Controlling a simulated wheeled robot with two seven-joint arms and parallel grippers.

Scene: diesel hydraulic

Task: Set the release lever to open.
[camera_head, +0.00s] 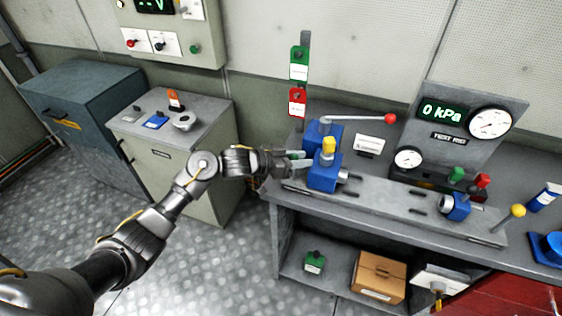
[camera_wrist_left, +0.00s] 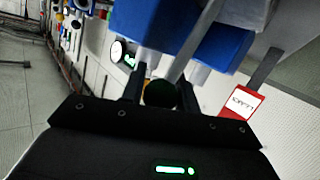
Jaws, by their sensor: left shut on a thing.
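My left gripper (camera_head: 294,161) reaches in from the left to the near blue pump block (camera_head: 323,174) on the bench. In the left wrist view the gripper (camera_wrist_left: 160,94) is shut on a dark, greenish round knob (camera_wrist_left: 160,93), which appears to be the end of the release lever. The fingers hide most of the lever, so its angle cannot be told. The blue block, with a yellow cap (camera_head: 328,146) on top, is just right of the fingers; its blue body (camera_wrist_left: 143,25) also shows in the wrist view. My right gripper is not in view.
A long handle with a red ball (camera_head: 390,118) extends above the bench. A green tag (camera_head: 299,64) and red tag (camera_head: 297,102) hang behind the gripper. A gauge panel (camera_head: 464,122) reads 0 kPa. A yellow-knobbed lever (camera_head: 517,211) stands at right. A cabinet (camera_head: 175,160) stands left.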

